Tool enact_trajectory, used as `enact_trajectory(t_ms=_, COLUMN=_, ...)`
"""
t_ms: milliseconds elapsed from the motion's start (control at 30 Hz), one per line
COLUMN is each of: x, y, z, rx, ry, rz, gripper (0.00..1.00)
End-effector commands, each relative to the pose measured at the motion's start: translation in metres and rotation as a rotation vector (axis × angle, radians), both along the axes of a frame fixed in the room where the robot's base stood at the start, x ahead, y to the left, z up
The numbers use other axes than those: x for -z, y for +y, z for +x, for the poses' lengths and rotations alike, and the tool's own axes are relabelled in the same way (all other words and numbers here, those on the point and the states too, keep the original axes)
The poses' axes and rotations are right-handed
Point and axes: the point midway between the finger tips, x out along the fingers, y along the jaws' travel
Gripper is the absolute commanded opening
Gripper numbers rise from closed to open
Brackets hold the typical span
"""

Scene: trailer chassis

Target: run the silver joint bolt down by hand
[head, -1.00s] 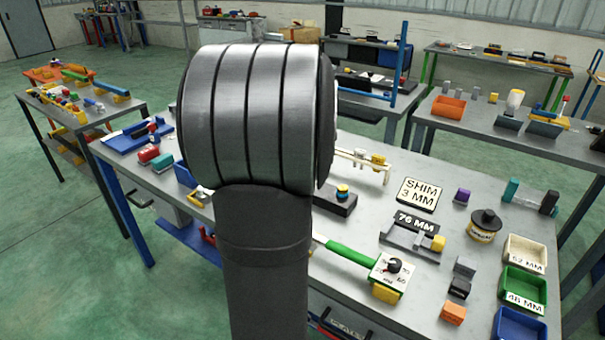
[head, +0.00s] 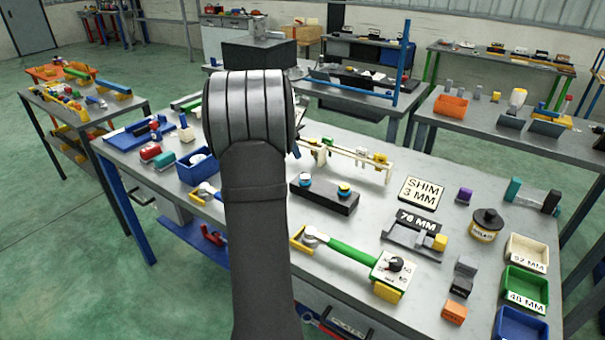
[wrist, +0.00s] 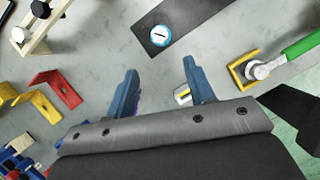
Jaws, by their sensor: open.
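My gripper (wrist: 160,66) is open in the wrist view, its two blue fingers apart with bare grey bench between the tips. In the head view my arm hides most of it. A cream chassis frame (head: 372,164) lies on the bench right of my arm; a corner of it (wrist: 36,44) shows at the upper left of the wrist view, with dark-headed bolts and a small silver round piece (wrist: 18,35). I cannot tell whether that piece is the joint bolt. A dark block (head: 322,196) bears two round caps; its blue-and-white cap (wrist: 160,35) lies beyond the fingertips.
A green-handled wrench (head: 350,258) lies in front of the block, its head by a yellow bracket (wrist: 240,72). Red (wrist: 62,84) and yellow (wrist: 38,105) brackets lie left of my fingers. Parts bins (head: 525,285) stand at the right edge. A blue bin (head: 198,168) stands left of my arm.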

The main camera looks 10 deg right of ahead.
Motion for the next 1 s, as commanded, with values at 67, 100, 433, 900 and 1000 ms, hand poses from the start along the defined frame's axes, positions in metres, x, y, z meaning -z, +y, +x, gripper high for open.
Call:
enact_trajectory(t_ms=67, x=0.019, y=-0.007, z=0.002, rx=0.002, ry=0.004, rz=0.0, gripper=0.49)
enact_trajectory(t_ms=100, x=0.027, y=-0.01, z=0.003, rx=0.003, ry=0.005, rz=0.0, gripper=0.49)
enact_trajectory(t_ms=433, x=0.089, y=-0.034, z=0.013, rx=0.003, ry=0.002, rz=0.001, gripper=0.49)
enact_trajectory(t_ms=900, x=0.114, y=-0.043, z=0.018, rx=0.002, ry=-0.003, rz=0.001, gripper=0.49)
enact_trajectory(t_ms=1000, x=0.114, y=-0.043, z=0.018, rx=0.002, ry=-0.003, rz=0.001, gripper=0.49)
